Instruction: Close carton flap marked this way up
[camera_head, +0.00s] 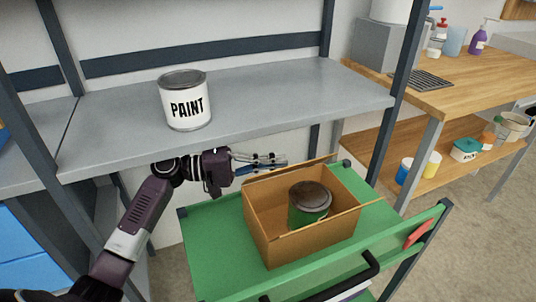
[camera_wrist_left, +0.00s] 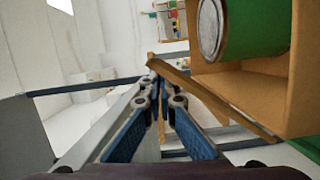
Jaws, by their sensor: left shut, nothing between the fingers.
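An open brown carton (camera_head: 270,236) stands on a green cart (camera_head: 215,255) with a dark-lidded green can (camera_head: 308,203) inside. A flap (camera_head: 292,169) stands up along its far side. No "this way up" marking is readable from here. My left gripper (camera_head: 285,160) is shut and empty, reaching in from the left just behind the far flap. In the left wrist view, the closed fingertips (camera_wrist_left: 157,72) lie close beside the flap (camera_wrist_left: 215,100); I cannot tell whether they touch it. The can (camera_wrist_left: 255,28) also shows there. My right gripper is not in view.
A grey shelf (camera_head: 285,92) with a paint can (camera_head: 185,99) runs above and behind my left arm. The cart's dark handle (camera_head: 340,284) is at the front. A wooden workbench (camera_head: 465,90) with bottles stands at the right.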

